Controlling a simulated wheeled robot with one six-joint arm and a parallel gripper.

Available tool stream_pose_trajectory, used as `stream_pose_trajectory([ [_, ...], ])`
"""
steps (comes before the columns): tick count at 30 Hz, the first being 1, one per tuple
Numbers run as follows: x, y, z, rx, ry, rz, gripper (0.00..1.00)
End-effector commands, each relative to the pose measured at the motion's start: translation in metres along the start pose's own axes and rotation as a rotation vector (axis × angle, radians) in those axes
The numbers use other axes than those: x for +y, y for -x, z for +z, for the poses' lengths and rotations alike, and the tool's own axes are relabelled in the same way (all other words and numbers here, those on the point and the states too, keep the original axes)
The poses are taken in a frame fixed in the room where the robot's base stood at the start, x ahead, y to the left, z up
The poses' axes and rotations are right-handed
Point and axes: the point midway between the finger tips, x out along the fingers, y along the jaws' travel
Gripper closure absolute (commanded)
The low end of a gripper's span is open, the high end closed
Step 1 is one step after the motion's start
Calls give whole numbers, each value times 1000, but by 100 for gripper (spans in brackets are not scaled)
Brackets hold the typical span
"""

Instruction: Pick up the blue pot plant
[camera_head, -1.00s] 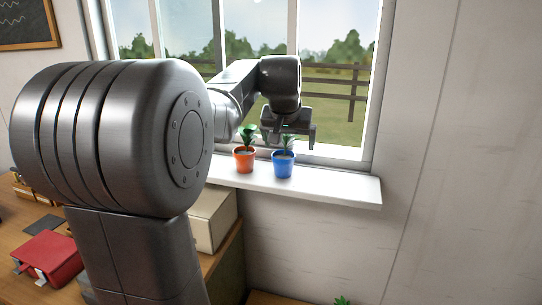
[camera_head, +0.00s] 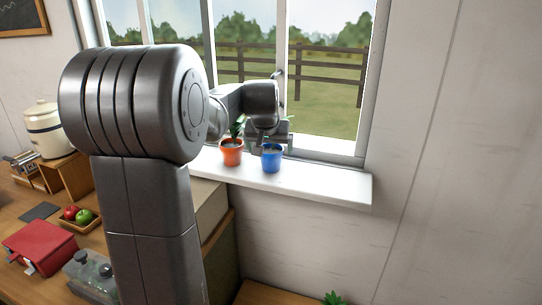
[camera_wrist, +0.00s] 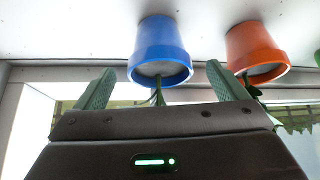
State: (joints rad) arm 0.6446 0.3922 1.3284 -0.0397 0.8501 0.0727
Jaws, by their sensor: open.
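The blue pot plant (camera_head: 272,159) stands upright on the white windowsill, its foliage largely hidden by my gripper (camera_head: 268,136) in the head view. In the wrist view, which is upside down, the blue pot (camera_wrist: 160,48) appears between the two green-padded fingers of my gripper (camera_wrist: 162,70). The fingers are spread apart with nothing clamped, their tips near the height of the pot's rim. Whether they touch the pot cannot be told.
An orange pot plant (camera_head: 232,152) stands close to the left of the blue one; it also shows in the wrist view (camera_wrist: 253,50), near one finger. The windowsill (camera_head: 325,184) is clear to the right. The window glass and frame are behind.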

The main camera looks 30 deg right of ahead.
Motion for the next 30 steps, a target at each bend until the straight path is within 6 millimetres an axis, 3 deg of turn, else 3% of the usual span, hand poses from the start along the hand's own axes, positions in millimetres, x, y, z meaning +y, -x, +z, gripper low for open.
stream_pose_trajectory([
  [9,0,-40,1,-4,0,0,8],
  [18,0,-46,1,-1,0,0,8],
  [27,0,-45,1,-1,0,0,64],
  [30,0,-45,0,1,0,0,64],
])
